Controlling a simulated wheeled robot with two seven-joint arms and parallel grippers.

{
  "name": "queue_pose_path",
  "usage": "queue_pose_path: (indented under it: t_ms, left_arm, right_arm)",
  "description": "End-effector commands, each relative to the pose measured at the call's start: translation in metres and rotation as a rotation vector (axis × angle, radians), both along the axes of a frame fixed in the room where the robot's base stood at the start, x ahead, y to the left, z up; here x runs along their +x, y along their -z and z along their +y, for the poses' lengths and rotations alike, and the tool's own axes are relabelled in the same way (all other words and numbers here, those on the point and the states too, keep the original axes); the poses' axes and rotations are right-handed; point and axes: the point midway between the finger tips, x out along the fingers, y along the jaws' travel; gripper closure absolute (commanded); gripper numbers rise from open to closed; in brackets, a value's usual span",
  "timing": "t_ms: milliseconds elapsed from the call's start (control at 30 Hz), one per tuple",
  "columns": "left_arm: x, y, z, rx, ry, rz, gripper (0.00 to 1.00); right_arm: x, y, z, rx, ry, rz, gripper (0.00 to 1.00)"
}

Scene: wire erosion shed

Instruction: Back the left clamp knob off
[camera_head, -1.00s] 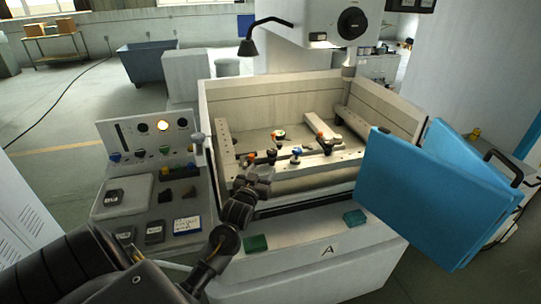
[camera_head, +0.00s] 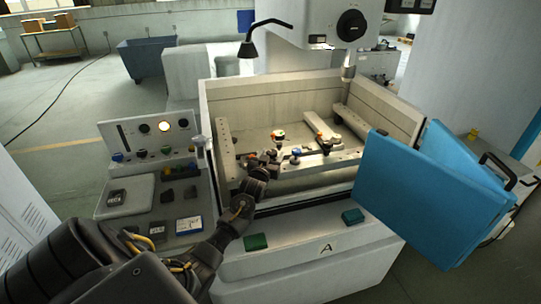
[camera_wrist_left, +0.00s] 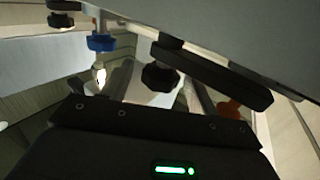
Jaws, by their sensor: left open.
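My left gripper (camera_head: 264,162) is open and reaches over the front wall into the work tank (camera_head: 300,95), at the left clamp. An orange knob or tip (camera_head: 251,155) shows just left of it. In the left wrist view, a black lobed knob (camera_wrist_left: 160,77) sits beyond the dark gripper body (camera_wrist_left: 150,135), beside a dark clamp bar (camera_wrist_left: 215,75) with an orange part (camera_wrist_left: 230,107) at its end. I take this black knob for the left clamp's.
A blue knob (camera_head: 295,152) stands right of the gripper, and it also shows in the left wrist view (camera_wrist_left: 102,41). The blue door (camera_head: 405,190) hangs open at the right. The control panel (camera_head: 150,140) stands left.

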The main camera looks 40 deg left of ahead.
Motion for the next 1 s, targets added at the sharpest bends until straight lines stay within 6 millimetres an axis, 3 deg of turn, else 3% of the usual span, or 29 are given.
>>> queue_pose_path:
  t_ms: [167, 500, 767, 1000]
  left_arm:
    - [-0.0003, 0.0001, 0.0001, 0.000, 0.000, 0.000, 0.43]
    - [-0.0005, 0.0001, 0.0001, 0.000, -0.001, 0.000, 0.85]
    - [0.0000, 0.0009, -0.0015, -0.003, -0.035, -0.001, 0.85]
    - [0.0018, 0.0014, -0.0043, -0.006, -0.170, -0.002, 0.85]
  right_arm:
    - [-0.0001, 0.0001, 0.0000, 0.000, 0.000, 0.000, 0.64]
    - [0.0001, 0.0001, 0.0001, 0.000, -0.001, 0.000, 0.64]
    - [0.0001, 0.0014, 0.0002, 0.000, -0.001, 0.000, 0.64]
    - [0.0001, 0.0065, 0.0002, 0.000, -0.001, -0.001, 0.64]
